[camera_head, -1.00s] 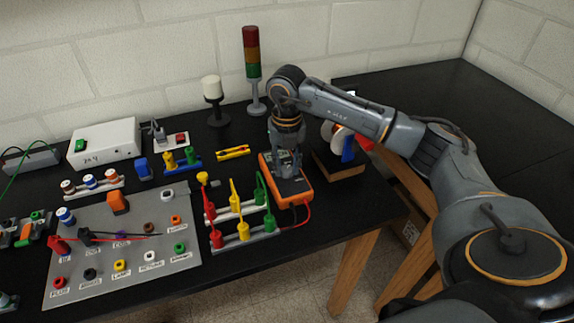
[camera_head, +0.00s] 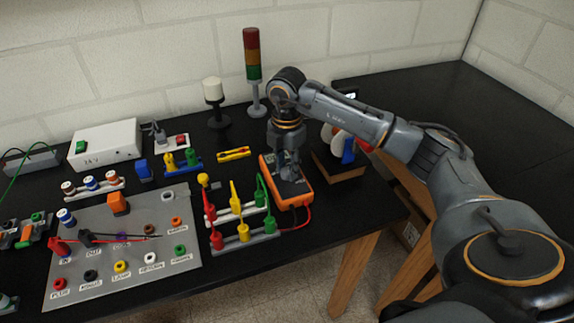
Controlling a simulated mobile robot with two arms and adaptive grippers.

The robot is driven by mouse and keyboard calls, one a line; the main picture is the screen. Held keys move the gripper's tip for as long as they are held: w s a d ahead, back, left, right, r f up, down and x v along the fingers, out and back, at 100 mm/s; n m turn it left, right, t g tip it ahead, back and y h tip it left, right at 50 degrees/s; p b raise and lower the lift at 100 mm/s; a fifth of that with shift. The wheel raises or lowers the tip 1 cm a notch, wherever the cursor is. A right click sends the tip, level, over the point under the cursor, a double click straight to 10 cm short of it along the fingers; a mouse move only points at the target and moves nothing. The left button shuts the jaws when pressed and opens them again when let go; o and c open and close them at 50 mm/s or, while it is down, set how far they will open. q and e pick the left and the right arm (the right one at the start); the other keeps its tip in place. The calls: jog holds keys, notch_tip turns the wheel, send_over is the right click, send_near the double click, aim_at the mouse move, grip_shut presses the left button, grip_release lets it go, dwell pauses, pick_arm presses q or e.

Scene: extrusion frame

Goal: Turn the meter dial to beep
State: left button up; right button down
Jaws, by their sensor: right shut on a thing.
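The orange multimeter (camera_head: 295,203) lies on the black bench, right of the racks of test leads. My right gripper (camera_head: 290,176) points down over the meter's face, shut on what appears to be the meter dial. The gripper hides the dial, so its setting cannot be read. A red lead runs from the meter's lower end. My left gripper is not in view.
The lead racks (camera_head: 245,238) stand close left of the meter. A grey terminal panel (camera_head: 150,275) lies further left. A signal tower (camera_head: 253,75) and white lamp (camera_head: 213,95) stand behind. The bench is clear at far right.

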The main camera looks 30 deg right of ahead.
aim_at(287, 170)
jog(key=shift+m, duration=1.5)
jog(key=c, duration=1)
grip_release()
notch_tip(287, 170, up, 12)
